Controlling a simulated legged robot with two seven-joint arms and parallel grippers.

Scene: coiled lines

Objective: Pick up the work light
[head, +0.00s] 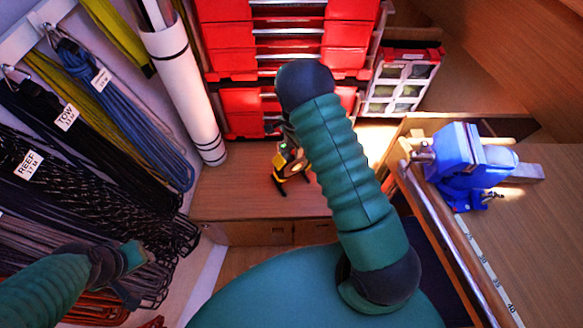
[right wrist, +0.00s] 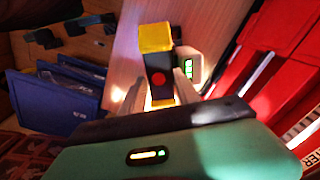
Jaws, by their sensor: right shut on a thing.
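The work light (head: 293,170) is a small yellow and black lamp at the wooden bench top, in the middle of the head view. In the right wrist view the work light (right wrist: 157,62) shows a yellow end and a dark body with a red round spot. My right gripper (right wrist: 158,92) is shut on its dark body, a finger on each side. In the head view my right arm partly hides the right gripper (head: 284,140). I cannot tell whether the light touches the bench. My left gripper (head: 132,258) is at lower left, away from the light, its jaws unclear.
Red drawers (head: 230,50) stand behind the bench (head: 235,190). A white rolled tube (head: 183,85) leans at their left. Coiled lines (head: 90,170) hang on the left wall. A blue vise (head: 465,155) sits on the right-hand bench.

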